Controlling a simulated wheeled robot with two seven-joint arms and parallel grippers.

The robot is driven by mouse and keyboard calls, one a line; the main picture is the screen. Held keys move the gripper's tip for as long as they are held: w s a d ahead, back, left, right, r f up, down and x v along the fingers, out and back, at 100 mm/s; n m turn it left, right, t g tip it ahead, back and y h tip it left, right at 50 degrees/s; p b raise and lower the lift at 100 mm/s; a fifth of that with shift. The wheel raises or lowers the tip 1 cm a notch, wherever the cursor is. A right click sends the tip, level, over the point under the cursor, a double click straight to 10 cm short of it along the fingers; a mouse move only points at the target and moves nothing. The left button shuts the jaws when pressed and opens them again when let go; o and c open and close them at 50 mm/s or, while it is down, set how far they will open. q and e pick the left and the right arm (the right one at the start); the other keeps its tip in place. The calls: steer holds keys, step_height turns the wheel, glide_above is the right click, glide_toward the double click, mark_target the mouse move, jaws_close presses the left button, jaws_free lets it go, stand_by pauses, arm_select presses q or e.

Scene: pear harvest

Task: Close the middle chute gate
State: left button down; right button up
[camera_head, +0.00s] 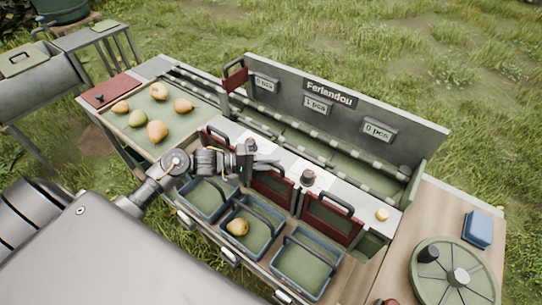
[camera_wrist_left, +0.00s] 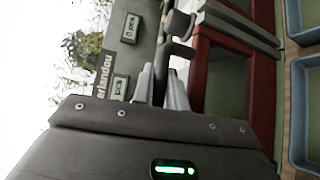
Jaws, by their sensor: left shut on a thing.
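The middle chute gate (camera_head: 272,187) is a red-framed panel at the front of the sorter, standing between the left gate (camera_head: 217,139) and the right gate (camera_head: 331,219). My left gripper (camera_head: 268,163) is at the top of the middle gate, shut on its dark handle, which the gripper largely hides in the head view. The middle crate (camera_head: 251,253) below holds one pear (camera_head: 237,227). My right gripper is not in view.
Blue-rimmed crates stand left (camera_head: 193,214) and right (camera_head: 327,283) of the middle one. A tray (camera_head: 186,128) with several pears is at the left. A dark knob (camera_head: 308,177) stands on the ledge right of my gripper. A small yellow fruit (camera_head: 382,214) lies further right.

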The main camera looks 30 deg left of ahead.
arm_select(q)
steer(key=c, duration=1.7)
jaws_free()
steer(key=shift+s+f, duration=0.15)
steer(key=shift+f, duration=0.25)
steer(key=shift+s+a, duration=0.1)
steer(key=shift+a, duration=0.15)
steer(key=b+v, duration=0.1)
steer(key=v, duration=0.9)
steer(key=shift+r+b, duration=0.2)
steer(key=shift+b, duration=0.2)
steer(key=shift+s, duration=0.1)
